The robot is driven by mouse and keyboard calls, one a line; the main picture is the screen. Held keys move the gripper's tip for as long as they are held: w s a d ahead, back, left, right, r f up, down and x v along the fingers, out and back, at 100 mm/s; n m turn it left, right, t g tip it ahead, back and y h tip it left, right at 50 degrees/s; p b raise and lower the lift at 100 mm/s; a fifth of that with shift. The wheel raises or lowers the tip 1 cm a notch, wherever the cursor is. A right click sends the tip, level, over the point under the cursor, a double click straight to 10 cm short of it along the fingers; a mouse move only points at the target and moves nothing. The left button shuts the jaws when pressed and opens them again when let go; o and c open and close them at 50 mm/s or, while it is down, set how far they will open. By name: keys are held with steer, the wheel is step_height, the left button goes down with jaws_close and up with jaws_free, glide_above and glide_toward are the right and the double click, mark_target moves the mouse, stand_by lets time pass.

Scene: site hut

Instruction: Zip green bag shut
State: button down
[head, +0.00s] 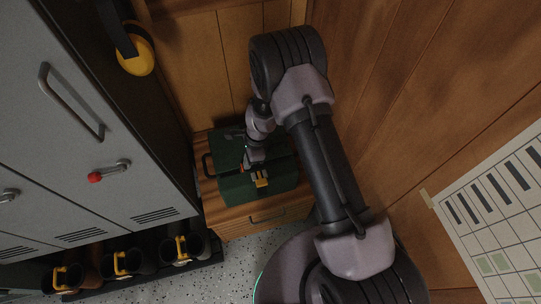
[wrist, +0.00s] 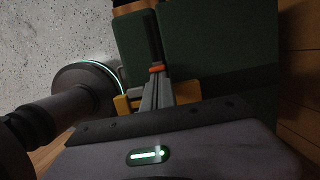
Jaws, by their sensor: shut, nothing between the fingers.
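The green bag (head: 234,189) lies on a wooden cabinet between the lockers and the wood wall. In the wrist view its green panels (wrist: 215,45) flank a dark lengthwise strip (wrist: 151,38); I cannot tell how far the zip is closed. My gripper (head: 257,171) is over the middle of the bag, fingers shut and empty. In the wrist view my gripper (wrist: 157,72) points along the dark strip, with an orange band at its tips. A yellow piece (head: 262,183) shows beside the fingertips, and also behind them in the wrist view (wrist: 123,104); I cannot tell whether they touch.
The wooden cabinet (head: 236,229) has a drawer with a dark handle. Grey lockers (head: 120,150) stand close on the left, with boots (head: 120,262) on a rack below. The wood-panelled wall (head: 385,100) is close on the right. Speckled floor (head: 232,255) is open in front.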

glide_above(224, 176)
steer(key=d, duration=0.1)
steer(key=shift+w+d, duration=0.2)
